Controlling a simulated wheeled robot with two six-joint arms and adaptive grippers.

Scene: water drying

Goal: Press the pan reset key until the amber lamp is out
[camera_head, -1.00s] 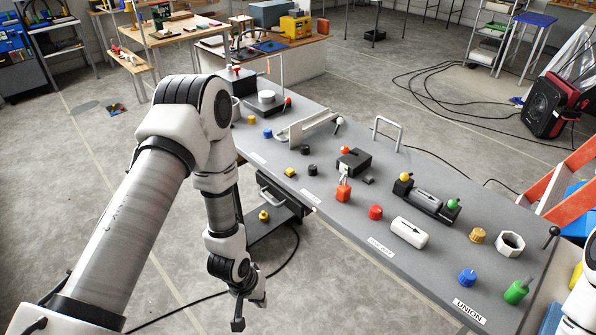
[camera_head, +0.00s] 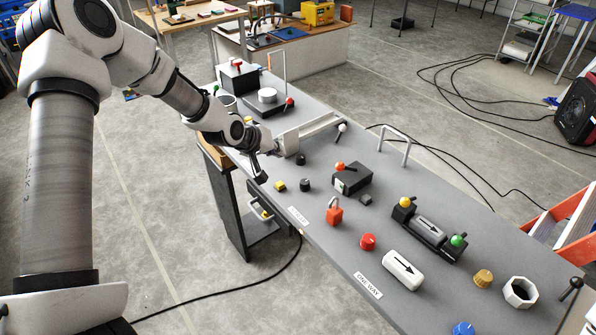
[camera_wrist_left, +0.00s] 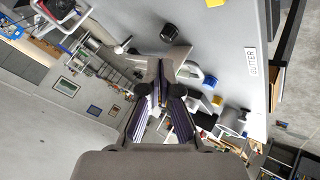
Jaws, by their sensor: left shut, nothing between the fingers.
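My left gripper (camera_head: 265,167) is shut and empty above the table's left part, near the grey gutter channel (camera_head: 312,132). In the left wrist view its fingers (camera_wrist_left: 160,85) are together with nothing between them. A yellow block (camera_head: 280,186) and a black knob (camera_head: 305,184) stand just right of it, apart from it. No key is readable as the pan reset key. My right gripper is not in view.
The grey table (camera_head: 330,265) carries several fittings: a red padlock-like piece (camera_head: 334,215), a red knob (camera_head: 368,242), a white arrow cylinder (camera_head: 403,269) and a black box with an orange-tipped lever (camera_head: 352,178). An open shelf (camera_head: 262,228) hangs below the front edge.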

